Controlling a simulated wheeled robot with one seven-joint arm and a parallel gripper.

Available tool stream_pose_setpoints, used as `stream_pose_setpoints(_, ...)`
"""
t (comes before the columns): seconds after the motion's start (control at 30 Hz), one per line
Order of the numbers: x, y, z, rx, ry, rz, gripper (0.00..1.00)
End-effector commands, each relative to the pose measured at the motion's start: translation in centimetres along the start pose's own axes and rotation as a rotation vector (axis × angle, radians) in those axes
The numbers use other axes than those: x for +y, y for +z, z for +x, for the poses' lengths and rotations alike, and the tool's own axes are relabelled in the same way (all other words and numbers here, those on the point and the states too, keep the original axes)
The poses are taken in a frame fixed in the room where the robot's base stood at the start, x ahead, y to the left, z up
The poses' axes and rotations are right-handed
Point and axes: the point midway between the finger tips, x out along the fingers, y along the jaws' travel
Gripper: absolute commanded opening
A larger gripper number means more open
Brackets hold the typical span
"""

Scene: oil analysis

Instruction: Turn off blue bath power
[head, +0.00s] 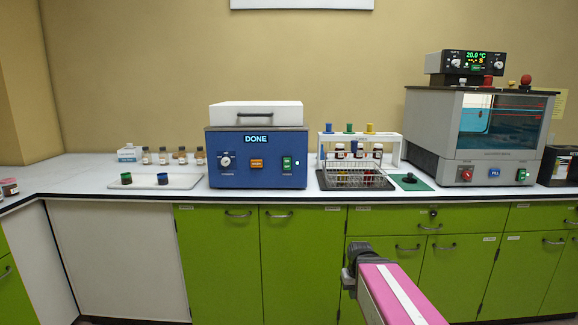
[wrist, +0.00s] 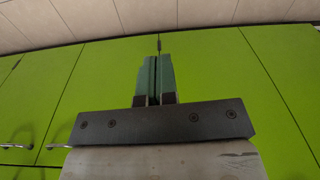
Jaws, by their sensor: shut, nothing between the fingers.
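The blue bath (head: 256,157) stands on the counter in the middle of the head view. It has a white lid (head: 255,114) that is closed, and its display (head: 256,139) reads DONE. Its front has a knob (head: 225,162) at the left, an orange button (head: 256,163) in the middle and a green power switch (head: 287,163) at the right with a small light beside it. My gripper shows in the wrist view (wrist: 154,78), shut and empty, in front of the green cabinet doors. In the head view my arm is low, below the counter edge and apart from the bath.
A rack with a wire basket of bottles (head: 358,175) stands right of the bath. A grey bath with a glass window (head: 480,135) is farther right. A white tray (head: 190,181) with two dark caps lies left. Green cabinets (head: 220,250) front the counter.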

Motion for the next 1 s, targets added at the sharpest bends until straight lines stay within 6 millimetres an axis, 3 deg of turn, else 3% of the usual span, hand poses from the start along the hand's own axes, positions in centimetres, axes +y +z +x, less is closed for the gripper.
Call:
stream_pose_setpoints(0.03, -0.4, -1.5, -1.0, 0.017, -0.005, -0.036, 0.00)
stream_pose_setpoints(0.4, -3.5, -8.8, -8.7, 0.124, -0.035, -0.310, 0.00)
stream_pose_setpoints(1.0, -9.7, -17.8, -23.8, 0.312, -0.042, -0.765, 0.00)
